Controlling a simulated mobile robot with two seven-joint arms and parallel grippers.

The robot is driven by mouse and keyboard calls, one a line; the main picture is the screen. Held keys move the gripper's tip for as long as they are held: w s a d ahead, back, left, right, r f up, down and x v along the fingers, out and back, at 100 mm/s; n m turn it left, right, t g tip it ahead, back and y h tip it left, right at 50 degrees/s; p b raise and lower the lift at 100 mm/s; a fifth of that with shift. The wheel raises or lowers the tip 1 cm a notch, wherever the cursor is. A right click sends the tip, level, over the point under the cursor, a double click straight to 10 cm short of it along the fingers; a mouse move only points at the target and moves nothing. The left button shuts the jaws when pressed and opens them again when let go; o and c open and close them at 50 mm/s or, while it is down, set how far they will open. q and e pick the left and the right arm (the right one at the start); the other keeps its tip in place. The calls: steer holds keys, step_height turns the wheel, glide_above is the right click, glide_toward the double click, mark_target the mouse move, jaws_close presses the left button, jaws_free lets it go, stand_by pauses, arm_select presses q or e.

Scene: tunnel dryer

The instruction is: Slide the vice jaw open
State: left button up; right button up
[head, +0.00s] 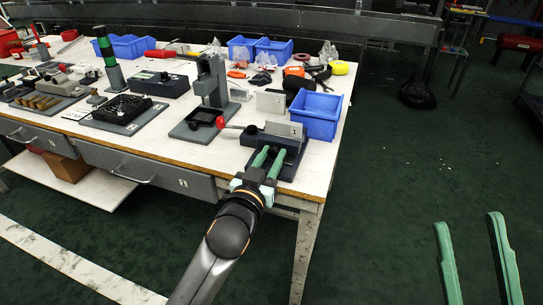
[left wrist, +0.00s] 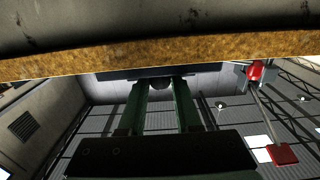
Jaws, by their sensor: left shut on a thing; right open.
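The vice (head: 290,142) is a dark blue-grey block with a lighter grey upright plate (head: 284,128), at the near right corner of the workbench. My left gripper (head: 268,158) reaches over the bench's front edge, its green fingers on the near side of the vice. It is shut on the vice's moving jaw, which the fingers mostly hide. In the left wrist view the two fingers (left wrist: 161,88) flank a small dark rounded part under a dark slab. How far the jaw stands open cannot be told. My right gripper (head: 467,220) is open and empty over the floor at right.
A blue bin (head: 316,114) stands right behind the vice. A red-knobbed lever (head: 231,125) and a grey press stand (head: 211,82) are to its left. The bench's wooden edge (left wrist: 180,45) runs close to the left gripper. The green floor at right is open.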

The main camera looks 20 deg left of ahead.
arm_select(q)
jaws_close()
stand_by(0.3)
arm_select(e)
steer(key=shift+r, duration=0.1)
stand_by(0.5)
arm_select(q)
steer(key=shift+s+r+p, duration=0.1)
steer(key=shift+s+p, duration=0.6)
steer(key=shift+s, duration=0.75)
arm_select(e)
steer(key=f+m+h, duration=0.1)
steer(key=w+f+m+h, duration=0.1)
steer(key=f+h, duration=0.1)
steer(key=w+f+m+h, duration=0.1)
steer(key=shift+w+d+f+m+h, duration=0.25)
steer(key=shift+d+f+m+h, duration=0.05)
steer(key=shift+f+m+h, duration=0.1)
arm_select(q)
steer(key=o, duration=0.8)
jaws_free()
steer(key=shift+w, duration=0.1)
steer(key=shift+o, duration=0.2)
